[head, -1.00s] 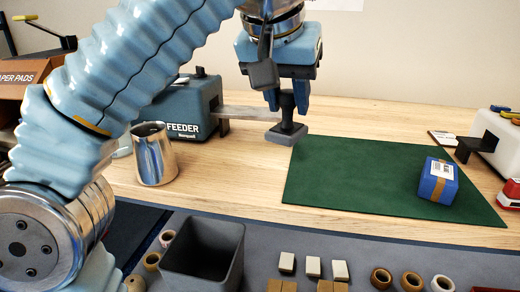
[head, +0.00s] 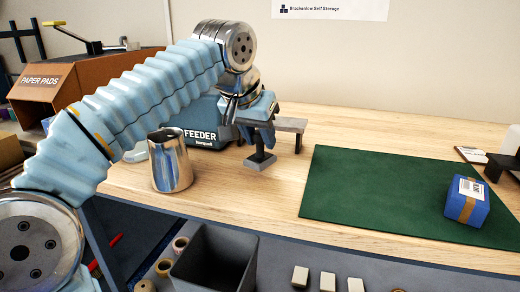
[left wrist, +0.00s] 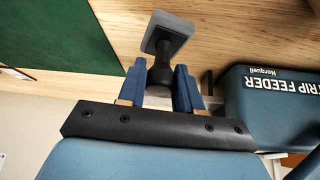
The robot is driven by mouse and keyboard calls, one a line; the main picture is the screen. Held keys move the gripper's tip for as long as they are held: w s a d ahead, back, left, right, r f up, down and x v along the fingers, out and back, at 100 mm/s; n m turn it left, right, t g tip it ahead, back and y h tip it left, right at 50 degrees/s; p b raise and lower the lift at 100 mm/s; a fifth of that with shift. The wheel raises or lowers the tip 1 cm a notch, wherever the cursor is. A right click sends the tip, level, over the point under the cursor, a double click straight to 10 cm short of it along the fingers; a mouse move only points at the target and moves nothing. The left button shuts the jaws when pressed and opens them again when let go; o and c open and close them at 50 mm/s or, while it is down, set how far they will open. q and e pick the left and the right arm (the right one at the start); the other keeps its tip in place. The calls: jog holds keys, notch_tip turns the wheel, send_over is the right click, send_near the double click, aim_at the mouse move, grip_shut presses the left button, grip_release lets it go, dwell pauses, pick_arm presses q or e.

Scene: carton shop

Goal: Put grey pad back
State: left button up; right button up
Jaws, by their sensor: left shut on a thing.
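The grey pad (head: 260,162) is a small flat grey block with a dark upright handle. My left gripper (head: 259,138) is shut on the handle, and the block hangs below the fingers. It is left of the green mat and in front of the strip feeder's right end. The left wrist view shows the pad (left wrist: 170,36) beyond the two blue fingers (left wrist: 159,75), over bare wood. I cannot tell whether the block touches the table. My right gripper is not in view.
The strip feeder (head: 200,133) stands behind a steel cup (head: 170,162). A blue taped box (head: 466,201) sits on the green mat (head: 375,190). A dark open bin (head: 215,262) is at the front. A paper pads carton (head: 70,88) is at the left. Bare wood lies around the pad.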

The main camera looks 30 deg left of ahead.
pick_arm(q)
jog(key=shift+d+f, duration=0.1)
jog(key=shift+f, duration=1.25)
jog(key=shift+f, duration=0.1)
jog(key=o, duration=0.9)
jog(key=shift+o, duration=0.2)
jog(key=shift+r, duration=0.2)
jog(key=p+v, duration=0.1)
jog(key=v, duration=1.1)
